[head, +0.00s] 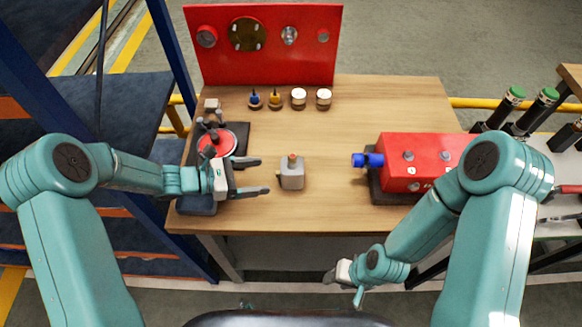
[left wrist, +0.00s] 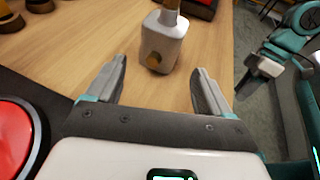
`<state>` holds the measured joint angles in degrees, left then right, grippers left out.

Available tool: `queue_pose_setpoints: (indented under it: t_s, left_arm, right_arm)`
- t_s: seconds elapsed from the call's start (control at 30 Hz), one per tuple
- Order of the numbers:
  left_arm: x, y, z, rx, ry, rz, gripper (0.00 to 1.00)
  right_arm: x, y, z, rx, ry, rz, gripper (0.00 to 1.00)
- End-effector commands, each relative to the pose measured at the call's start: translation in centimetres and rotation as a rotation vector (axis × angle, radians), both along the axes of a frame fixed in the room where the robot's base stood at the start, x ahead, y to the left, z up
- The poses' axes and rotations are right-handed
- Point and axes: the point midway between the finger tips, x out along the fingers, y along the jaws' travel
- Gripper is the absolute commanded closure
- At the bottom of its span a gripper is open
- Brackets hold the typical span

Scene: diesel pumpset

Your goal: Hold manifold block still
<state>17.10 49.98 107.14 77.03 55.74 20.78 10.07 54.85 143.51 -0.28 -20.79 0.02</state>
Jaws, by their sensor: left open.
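The manifold block (head: 292,177) is a small grey block with an orange-brown fitting on top and a brass-coloured port on its side. It stands upright on the wooden table (head: 330,214). My left gripper (head: 263,175) is open and empty, just left of the block, with its fingers pointing at it. In the left wrist view the block (left wrist: 165,42) is beyond the fingertips and roughly between their lines, apart from both. My right gripper (head: 345,284) hangs low in front of the table's front edge, away from the block; its jaw opening is unclear.
A red round part on a dark base (head: 216,146) sits beside my left wrist. A red housing with a blue end (head: 410,160) is at the right. Blue, yellow and white small parts (head: 298,98) stand at the back before a red panel (head: 265,62). The table around the block is clear.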

Motion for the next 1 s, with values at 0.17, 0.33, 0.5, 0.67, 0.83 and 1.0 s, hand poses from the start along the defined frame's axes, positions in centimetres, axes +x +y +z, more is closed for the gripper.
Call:
queue_pose_setpoints:
  t_s: [0.17,0.33,0.5,0.67,0.83,1.0]
  left_arm:
    - [0.7,-2.7,-1.1,-0.001,0.0,-0.004,0.19]
    - [1.6,-5.2,-2.1,-0.001,-0.001,-0.003,0.19]
    - [2.3,-6.9,-2.6,0.0,-0.002,-0.002,0.19]
    - [2.6,-7.7,-2.6,0.0,-0.001,-0.001,0.19]
    - [2.7,-7.8,-2.6,0.0,0.0,0.0,0.19]
    - [2.7,-7.8,-2.5,0.0,0.0,0.0,0.32]
  right_arm:
    - [0.0,0.0,-1.1,0.0,0.0,0.0,0.57]
    - [0.0,0.0,-2.3,0.0,0.0,0.0,0.57]
    - [0.0,0.0,-3.3,0.0,0.0,0.0,0.57]
    - [0.0,0.0,-3.6,0.0,0.0,0.0,0.57]
    - [0.0,0.0,-3.6,0.0,0.0,0.0,0.57]
    - [0.0,0.0,-3.6,0.0,0.0,0.0,0.57]
